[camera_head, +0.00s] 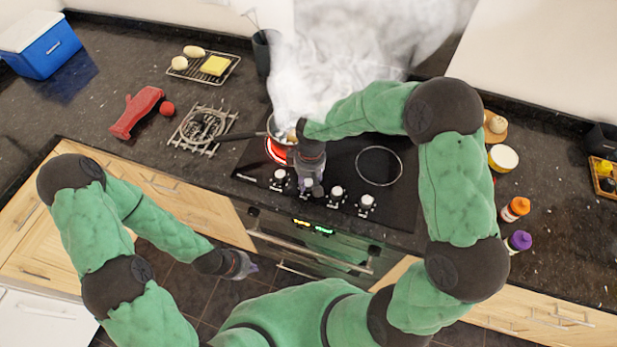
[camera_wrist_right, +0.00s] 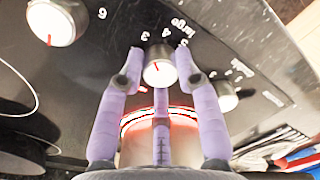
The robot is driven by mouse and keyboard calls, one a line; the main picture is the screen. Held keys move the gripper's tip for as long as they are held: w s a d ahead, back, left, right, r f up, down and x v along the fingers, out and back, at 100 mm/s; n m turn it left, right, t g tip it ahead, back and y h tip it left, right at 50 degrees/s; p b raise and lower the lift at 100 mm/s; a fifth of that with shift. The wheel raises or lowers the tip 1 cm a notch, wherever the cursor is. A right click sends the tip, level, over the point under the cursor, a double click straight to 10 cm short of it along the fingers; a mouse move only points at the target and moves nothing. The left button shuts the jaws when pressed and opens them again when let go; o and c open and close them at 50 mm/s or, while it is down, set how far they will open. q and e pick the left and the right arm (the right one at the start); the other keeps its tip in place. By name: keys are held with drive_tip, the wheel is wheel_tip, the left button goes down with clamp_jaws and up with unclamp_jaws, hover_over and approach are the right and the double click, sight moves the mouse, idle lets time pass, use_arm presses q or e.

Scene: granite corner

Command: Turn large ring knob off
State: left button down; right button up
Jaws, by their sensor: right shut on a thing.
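The large ring knob (camera_wrist_right: 158,68) is a silver-and-white dial with a red pointer mark, on the black cooktop. The printed word "large" is beside it in the right wrist view. My right gripper (camera_wrist_right: 160,54) has its purple fingers on either side of this knob and is shut on it. In the head view my right gripper (camera_head: 310,186) reaches down over the knob row and hides much of this knob. A burner ring (camera_head: 278,151) glows red behind it. My left gripper (camera_head: 240,266) hangs in front of the cabinets, away from the stove; its fingers are too small to judge.
A smoking pan (camera_head: 284,128) stands on the glowing burner, its handle pointing left. Other knobs (camera_head: 278,178) (camera_head: 337,193) flank the held one closely. A trivet (camera_head: 203,129) and a red mitt (camera_head: 136,111) lie left of the stove. Bottles (camera_head: 515,209) stand at right.

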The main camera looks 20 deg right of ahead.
drive_tip(key=n+p, duration=0.3)
drive_tip(key=n, duration=0.3)
drive_tip(key=shift+r+n, duration=0.1)
drive_tip(key=shift+n, duration=0.2)
drive_tip(key=n+p, duration=0.3)
drive_tip(key=n, duration=0.3)
drive_tip(key=shift+a+h, duration=0.1)
drive_tip(key=shift+h, duration=0.2)
drive_tip(key=n+p, duration=0.3)
drive_tip(key=n, duration=0.3)
drive_tip(key=shift+n, duration=0.3)
drive_tip(key=n+p, duration=0.2)
drive_tip(key=n, duration=0.1)
drive_tip(key=shift+n+h+p, duration=0.3)
drive_tip(key=shift+n+p, duration=0.5)
drive_tip(key=shift+n, duration=0.7)
drive_tip(key=o, duration=1.2)
drive_tip(key=shift+c, duration=0.2)
